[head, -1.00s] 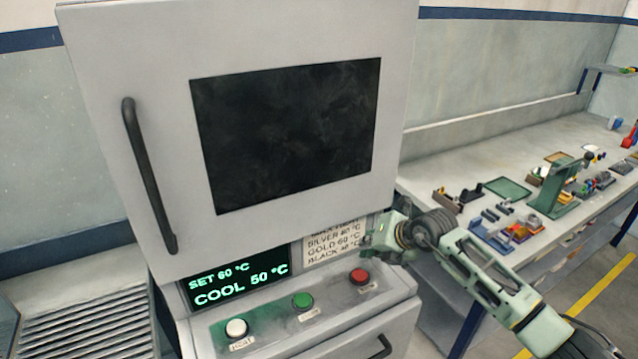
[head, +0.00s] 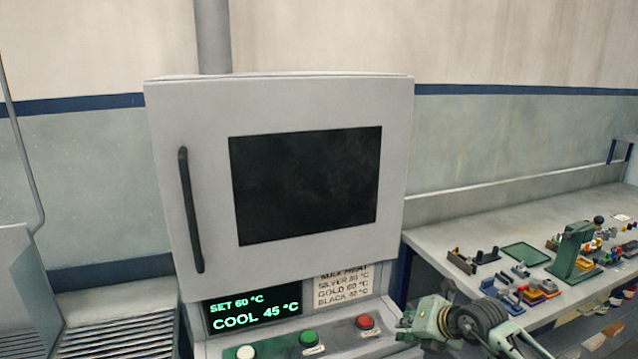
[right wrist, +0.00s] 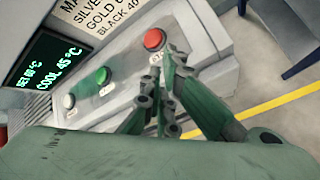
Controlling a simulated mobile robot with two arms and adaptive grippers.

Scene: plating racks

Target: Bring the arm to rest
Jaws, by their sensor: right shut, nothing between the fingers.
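My right gripper (head: 408,327) is at the lower right of the head view, just right of the oven's button panel. It also shows in the right wrist view (right wrist: 166,90), shut and empty, its fingertips near the red button (right wrist: 154,39). I cannot tell whether it touches the panel. The arm's wrist comes in from the lower right. My left gripper is not in view.
The grey oven (head: 290,180) has its door shut. Its display (head: 250,312) reads SET 60 °C, COOL 45 °C. White, green and red buttons sit below. A workbench (head: 440,240) with tools stands right; a slatted surface (head: 110,335) lies left.

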